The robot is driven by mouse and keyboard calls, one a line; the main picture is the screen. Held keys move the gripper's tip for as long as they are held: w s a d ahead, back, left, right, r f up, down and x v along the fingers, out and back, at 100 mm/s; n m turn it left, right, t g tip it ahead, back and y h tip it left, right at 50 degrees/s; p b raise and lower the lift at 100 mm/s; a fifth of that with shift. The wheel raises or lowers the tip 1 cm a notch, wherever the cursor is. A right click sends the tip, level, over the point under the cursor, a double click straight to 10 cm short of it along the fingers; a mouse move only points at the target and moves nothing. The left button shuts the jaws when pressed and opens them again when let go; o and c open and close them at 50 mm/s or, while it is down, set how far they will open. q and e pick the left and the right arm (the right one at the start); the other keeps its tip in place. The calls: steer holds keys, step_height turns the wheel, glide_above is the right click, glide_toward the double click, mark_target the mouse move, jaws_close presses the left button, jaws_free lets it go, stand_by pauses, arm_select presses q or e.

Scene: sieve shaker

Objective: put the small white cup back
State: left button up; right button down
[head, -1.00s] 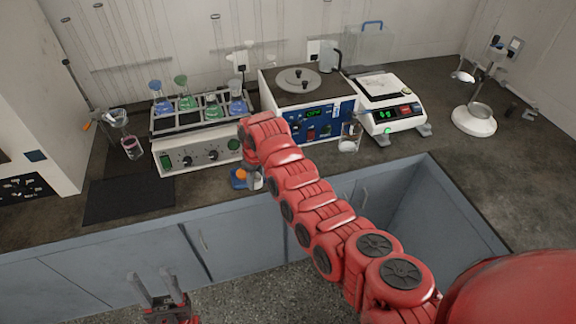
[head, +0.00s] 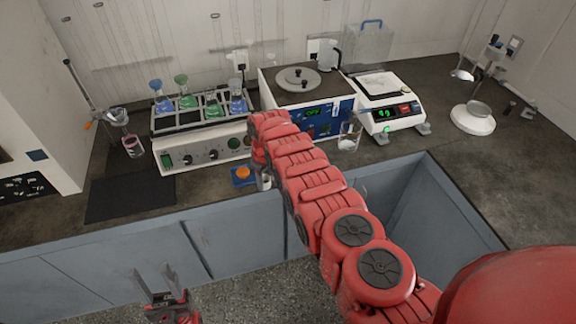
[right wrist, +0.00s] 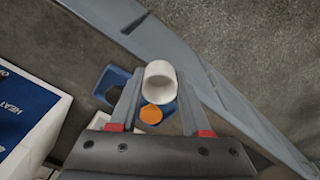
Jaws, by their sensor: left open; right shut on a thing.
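The small white cup (right wrist: 160,78) is held between the two fingers of my right gripper (right wrist: 160,88) in the right wrist view. In the head view a small part of the cup (head: 264,184) shows below my right gripper (head: 261,168), near the counter's front edge. Below and beside the cup is a blue tray (right wrist: 116,77) with an orange round thing (right wrist: 151,114). The tray also shows in the head view (head: 238,182). Whether the cup touches the tray or counter is unclear. My left gripper (head: 153,273) is open and empty, low in front of the cabinets.
A shaker with coloured flasks (head: 203,145) stands behind the tray, left of a blue-fronted machine (head: 318,116). A balance (head: 392,115) and a glass beaker (head: 348,138) are further right. A dark mat (head: 130,196) lies left. An open recess (head: 420,205) is in the front right.

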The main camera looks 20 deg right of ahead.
steer(key=shift+s+d, duration=0.1)
steer(key=shift+d, duration=0.2)
steer(key=shift+s+f, duration=0.1)
steer(key=shift+f, duration=0.1)
steer(key=shift+d, duration=0.15)
steer(key=shift+s+d, duration=0.1)
steer(key=shift+d, duration=0.05)
steer(key=shift+f, duration=0.1)
stand_by(0.5)
steer(key=shift+s+d+m, duration=0.2)
steer(key=shift+d+m, duration=0.2)
steer(key=shift+s+d+f+p, duration=0.1)
steer(key=shift+s+d+p, duration=0.05)
steer(key=shift+p, duration=0.15)
stand_by(0.3)
